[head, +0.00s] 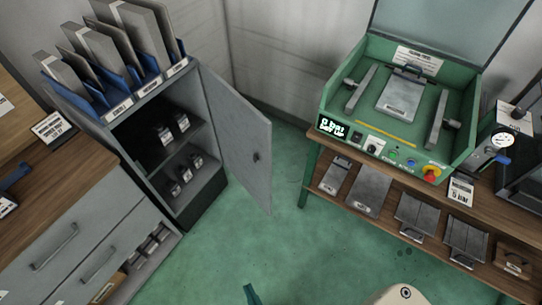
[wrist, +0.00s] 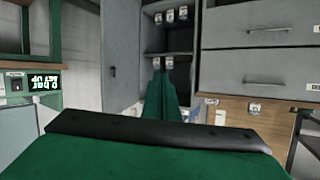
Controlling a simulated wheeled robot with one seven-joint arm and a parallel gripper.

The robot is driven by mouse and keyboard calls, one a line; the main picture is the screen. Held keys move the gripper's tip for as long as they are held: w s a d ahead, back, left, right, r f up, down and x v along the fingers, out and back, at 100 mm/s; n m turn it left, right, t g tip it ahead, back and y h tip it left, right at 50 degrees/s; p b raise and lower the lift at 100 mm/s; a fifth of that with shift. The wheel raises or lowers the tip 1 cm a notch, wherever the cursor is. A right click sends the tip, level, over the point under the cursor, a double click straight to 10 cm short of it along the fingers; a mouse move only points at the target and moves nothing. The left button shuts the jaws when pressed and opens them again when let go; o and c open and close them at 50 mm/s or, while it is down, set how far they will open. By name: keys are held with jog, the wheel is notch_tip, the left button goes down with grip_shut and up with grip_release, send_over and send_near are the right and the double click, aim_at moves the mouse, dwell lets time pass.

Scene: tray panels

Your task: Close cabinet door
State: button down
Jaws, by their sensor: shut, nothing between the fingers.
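The grey cabinet (head: 150,110) stands at the left of the head view. Its shelves hold several small dark labelled items. The cabinet door (head: 238,135) is hinged on the right side and stands wide open, with a small dark handle (head: 256,156) near its free edge. In the wrist view, which is upside down, the door (wrist: 121,60) is at the left of the open cabinet (wrist: 167,35). My gripper (wrist: 165,78) is shut and empty, its green fingers pointing toward the cabinet. Only its green tip (head: 250,294) shows at the bottom of the head view, apart from the door.
A wooden bench with grey drawers (head: 60,240) adjoins the cabinet on the left. A green machine (head: 400,110) stands on a table at the right, with metal plates on the shelf below. Green floor (head: 270,240) lies clear between them. Upright panels stand in blue racks on the cabinet.

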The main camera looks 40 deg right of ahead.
jog(key=w+d+f+m+g, duration=0.3)
jog(key=w+d+f+m, duration=0.6)
jog(key=w+d+f, duration=0.65)
jog(key=w+d+r+m+t+y, duration=0.1)
jog(key=w+d+r+m+t, duration=0.2)
jog(key=d, duration=0.4)
jog(key=w+d+r+t+y, duration=0.1)
jog(key=w+d+r+t, duration=0.15)
jog(key=d+r, duration=0.35)
jog(key=w+d+r+m+t+y, duration=0.15)
jog(key=w+d+r, duration=0.25)
jog(key=d, duration=0.4)
jog(key=w+a+f, duration=0.1)
jog(key=w+a, duration=0.3)
jog(key=w, duration=0.6)
jog(key=shift+w+a+h, duration=0.15)
jog(key=shift+w+h, duration=0.1)
jog(key=shift+h, duration=0.1)
jog(key=shift+a, duration=0.1)
